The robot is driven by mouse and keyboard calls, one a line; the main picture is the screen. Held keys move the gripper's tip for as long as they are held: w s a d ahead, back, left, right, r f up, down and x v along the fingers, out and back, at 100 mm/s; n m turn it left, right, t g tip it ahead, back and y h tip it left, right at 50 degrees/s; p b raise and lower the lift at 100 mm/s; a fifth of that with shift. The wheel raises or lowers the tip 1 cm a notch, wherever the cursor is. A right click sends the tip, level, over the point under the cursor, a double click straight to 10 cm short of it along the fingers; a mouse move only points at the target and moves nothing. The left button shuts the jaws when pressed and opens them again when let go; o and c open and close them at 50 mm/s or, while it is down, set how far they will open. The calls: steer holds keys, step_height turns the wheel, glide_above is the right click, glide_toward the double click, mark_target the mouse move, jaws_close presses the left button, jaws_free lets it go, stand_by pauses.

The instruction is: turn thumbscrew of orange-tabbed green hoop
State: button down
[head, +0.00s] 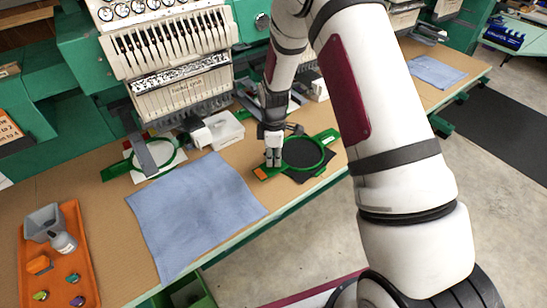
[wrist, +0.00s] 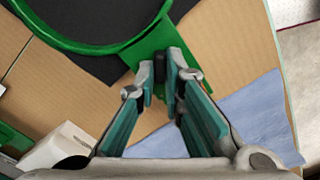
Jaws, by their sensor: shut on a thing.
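The green hoop (head: 325,159) with the orange tab (head: 260,174) lies on the table, with black fabric (head: 303,153) in its ring. In the wrist view the hoop's green rim (wrist: 92,48) crosses the upper left. My gripper (head: 273,161) points down at the hoop's left end, beside the orange tab. In the wrist view my gripper (wrist: 162,82) has its fingertips close together at the hoop's green end piece, around a small dark thumbscrew (wrist: 160,90). The fingers hide most of the thumbscrew. The orange tab does not show in the wrist view.
A second green hoop (head: 135,166) lies to the left under the embroidery machine (head: 170,68). A blue cloth (head: 193,212) covers the table's front middle. An orange tray (head: 62,285) holds small parts and a bottle. A white box (head: 222,130) stands behind my gripper.

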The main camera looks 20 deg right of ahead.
steer(key=m+b, duration=0.1)
steer(key=m, duration=0.6)
steer(key=shift+w+d+b, duration=0.1)
steer(key=shift+w+b, duration=0.05)
steer(key=shift+b, duration=0.15)
steer(key=m+b, duration=0.1)
steer(key=m, duration=1.1)
steer(key=shift+d+m+b, duration=0.2)
steer(key=shift+m+b, duration=0.1)
steer(key=m, duration=0.7)
steer(key=shift+d, duration=0.1)
stand_by(0.6)
steer(key=c, duration=1.7)
jaws_free()
steer(key=shift+r, duration=0.1)
